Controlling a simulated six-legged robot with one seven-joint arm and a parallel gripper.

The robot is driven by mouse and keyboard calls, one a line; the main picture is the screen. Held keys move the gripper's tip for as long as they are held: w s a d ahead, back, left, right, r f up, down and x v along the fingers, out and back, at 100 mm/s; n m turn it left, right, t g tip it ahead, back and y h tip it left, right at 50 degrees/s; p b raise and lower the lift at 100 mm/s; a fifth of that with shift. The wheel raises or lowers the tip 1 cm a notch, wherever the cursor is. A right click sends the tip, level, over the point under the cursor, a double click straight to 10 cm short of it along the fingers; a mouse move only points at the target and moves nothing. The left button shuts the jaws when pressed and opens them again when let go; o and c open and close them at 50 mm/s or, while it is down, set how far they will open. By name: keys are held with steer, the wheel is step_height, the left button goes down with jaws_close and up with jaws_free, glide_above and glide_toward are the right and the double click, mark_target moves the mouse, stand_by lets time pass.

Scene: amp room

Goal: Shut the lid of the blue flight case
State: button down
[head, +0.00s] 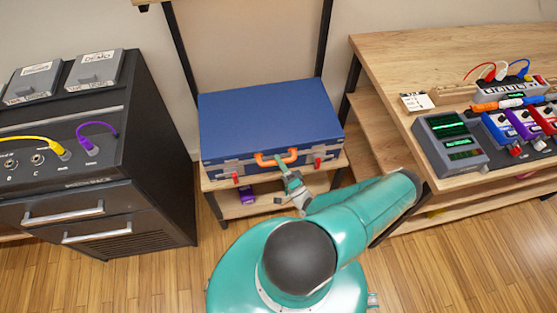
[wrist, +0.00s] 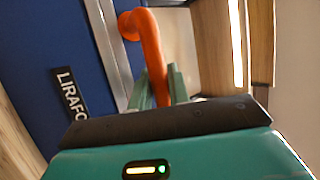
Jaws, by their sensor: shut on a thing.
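The blue flight case (head: 268,115) sits on a low wooden shelf unit in the middle of the head view. Its lid lies flat over the base; I cannot tell whether a small gap is left at the front. An orange handle (head: 276,158) is on the front edge, with a red latch (head: 235,178) to its left and another red latch (head: 317,163) to its right. My gripper (head: 289,166) is at the handle. In the wrist view its fingers (wrist: 160,88) are shut on the orange handle (wrist: 145,38), beside the case's blue face (wrist: 60,45) and metal edge strip.
A black rack cabinet (head: 100,170) with drawers stands to the left. A wooden desk (head: 440,60) with pedals and a grey device (head: 450,140) stands to the right. A purple item (head: 247,193) lies on the lower shelf. The wooden floor in front is clear.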

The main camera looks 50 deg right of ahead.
steer(key=shift+a+f, duration=0.15)
steer(key=shift+f, duration=0.25)
steer(key=c, duration=1.3)
jaws_free()
steer(key=shift+f, duration=0.1)
steer(key=shift+d+r+h, duration=0.25)
steer(key=shift+r+h, duration=0.05)
steer(key=v, duration=1.4)
steer(key=shift+a+r, duration=0.1)
